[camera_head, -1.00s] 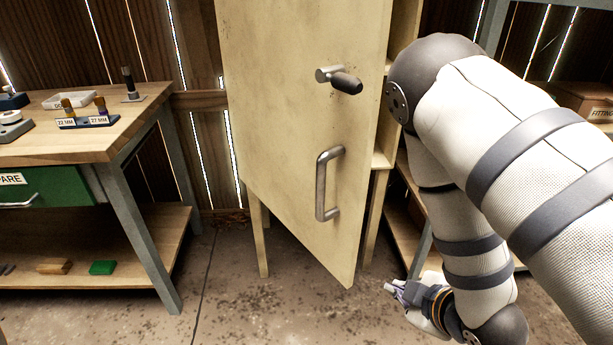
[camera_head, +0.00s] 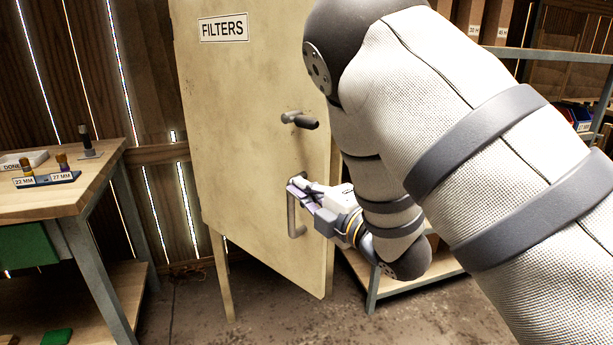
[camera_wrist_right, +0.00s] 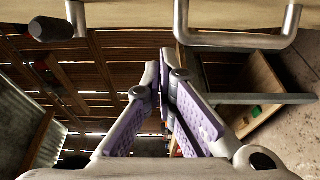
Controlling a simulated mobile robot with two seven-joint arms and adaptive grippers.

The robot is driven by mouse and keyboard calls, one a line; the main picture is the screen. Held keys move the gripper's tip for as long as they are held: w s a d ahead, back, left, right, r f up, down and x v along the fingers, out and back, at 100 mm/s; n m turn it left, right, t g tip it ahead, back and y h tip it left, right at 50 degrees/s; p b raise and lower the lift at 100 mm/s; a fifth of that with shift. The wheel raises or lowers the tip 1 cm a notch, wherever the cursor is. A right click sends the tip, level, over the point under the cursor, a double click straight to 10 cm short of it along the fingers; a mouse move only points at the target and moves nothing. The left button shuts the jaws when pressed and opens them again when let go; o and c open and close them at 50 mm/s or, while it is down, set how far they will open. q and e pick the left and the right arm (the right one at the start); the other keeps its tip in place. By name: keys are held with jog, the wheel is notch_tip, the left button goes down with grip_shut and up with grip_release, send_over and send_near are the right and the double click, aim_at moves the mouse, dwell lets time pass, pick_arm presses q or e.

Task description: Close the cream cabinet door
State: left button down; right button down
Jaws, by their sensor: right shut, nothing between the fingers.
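The cream cabinet door (camera_head: 245,130) carries a FILTERS label and stands at a slant, its lower right corner towards me. It looks ajar, but my arm hides most of the cabinet behind its right edge. The latch lever (camera_head: 300,119) sits above the metal pull handle (camera_head: 292,218). My right gripper (camera_head: 296,189) is shut and empty in front of the handle's upper part. In the right wrist view, the door (camera_wrist_right: 140,13) and handle (camera_wrist_right: 236,41) lie along the top, and the shut fingers (camera_wrist_right: 165,62) point across below them. Contact is unclear. My left gripper is out of view.
A wooden workbench (camera_head: 50,195) with a socket holder (camera_head: 48,179) and a green drawer stands at the left. Shelving (camera_head: 565,55) stands at the right. Bare floor (camera_head: 200,310) shows below the door. My right arm covers much of the right side.

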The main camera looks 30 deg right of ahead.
aim_at(308, 175)
jog(key=w+d, duration=0.1)
jog(key=w, duration=0.1)
jog(key=w+d, duration=0.1)
jog(key=w, duration=0.1)
jog(key=shift+w+d, duration=0.1)
jog(key=shift+d, duration=0.2)
jog(key=shift+w+d, duration=0.15)
jog(key=shift+d, duration=0.3)
